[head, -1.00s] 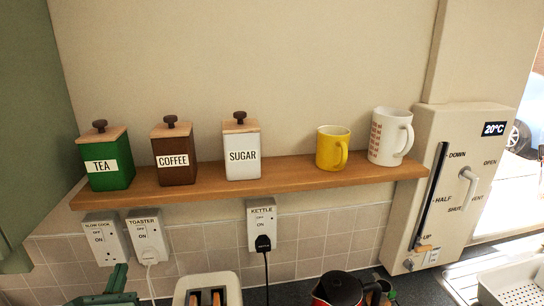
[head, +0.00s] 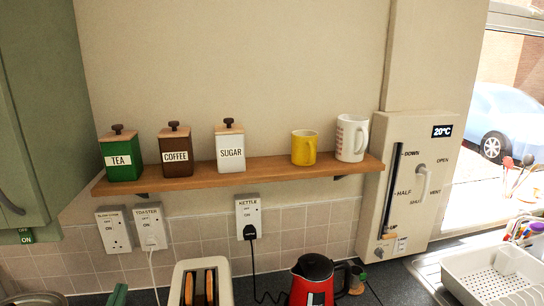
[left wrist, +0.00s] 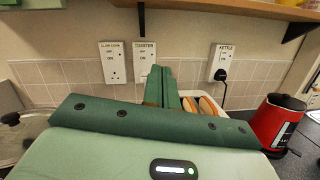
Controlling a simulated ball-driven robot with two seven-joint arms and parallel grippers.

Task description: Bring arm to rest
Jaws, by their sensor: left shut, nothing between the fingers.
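My left gripper shows only as a small green tip (head: 118,295) at the bottom edge of the head view, left of the toaster. In the left wrist view its two green fingers (left wrist: 160,86) are closed together with nothing between them. They point towards the tiled wall, just left of the toaster's bread slots as seen there. Most of the left arm is out of the head view. My right gripper is in neither view.
A cream toaster (head: 222,276) with bread and a red kettle (head: 312,280) stand on the dark counter. Above, a wooden shelf (head: 260,171) holds canisters and mugs. A white dish rack (head: 480,285) is at right. A pan with a glass lid (left wrist: 22,135) is left of the gripper.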

